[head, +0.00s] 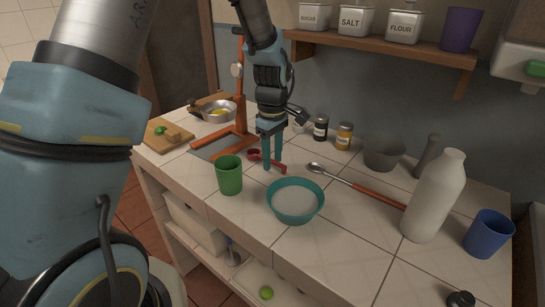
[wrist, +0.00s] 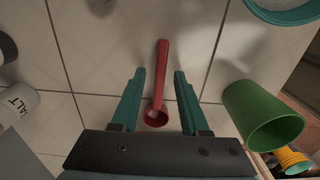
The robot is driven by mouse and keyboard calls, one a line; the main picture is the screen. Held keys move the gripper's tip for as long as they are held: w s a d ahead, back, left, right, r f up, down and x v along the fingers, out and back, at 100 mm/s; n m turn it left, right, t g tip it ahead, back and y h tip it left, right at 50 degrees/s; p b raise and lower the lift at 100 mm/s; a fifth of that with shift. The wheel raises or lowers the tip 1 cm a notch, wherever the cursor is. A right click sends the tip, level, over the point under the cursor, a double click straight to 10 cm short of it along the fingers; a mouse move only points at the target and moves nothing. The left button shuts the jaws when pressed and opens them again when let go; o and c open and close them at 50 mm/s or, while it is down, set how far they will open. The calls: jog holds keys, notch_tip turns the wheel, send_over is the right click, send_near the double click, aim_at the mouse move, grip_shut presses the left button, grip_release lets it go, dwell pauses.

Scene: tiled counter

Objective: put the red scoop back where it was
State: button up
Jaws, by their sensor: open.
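The red scoop (head: 254,154) lies on the tiled counter, behind the teal bowl and to the right of the green cup. My gripper (head: 272,168) points down over it and hides part of its handle in the head view. In the wrist view the red scoop (wrist: 161,75) shows between the two open fingers of my gripper (wrist: 159,73). Its round cup is nearer the palm, and its handle reaches past the fingertips. The fingers stand apart on both sides, with a gap to the scoop. I cannot tell how high the fingertips are above the counter.
Close by stand the green cup (head: 229,176) and the teal bowl (head: 294,203) with pale contents. A long spoon (head: 345,182) lies to the right. Further right are a white bottle (head: 434,200) and a blue cup (head: 488,234). Jars (head: 321,128) stand behind; an orange stand (head: 239,100) is back left.

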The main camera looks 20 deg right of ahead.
aim_at(272, 160)
notch_tip(272, 160, up, 12)
jog(key=b, duration=0.2)
jog(key=s+a+f+m, duration=0.1)
jog(key=a+f+m, duration=0.1)
jog(key=a, duration=0.8)
jog(key=s+a+f+m+t, duration=0.1)
jog(key=a+f+m, duration=0.1)
jog(key=a, duration=0.8)
jog(key=s+a+f+m, duration=0.2)
jog(key=a+m, duration=0.1)
jog(key=a, duration=0.7)
jog(key=shift+t, duration=0.3)
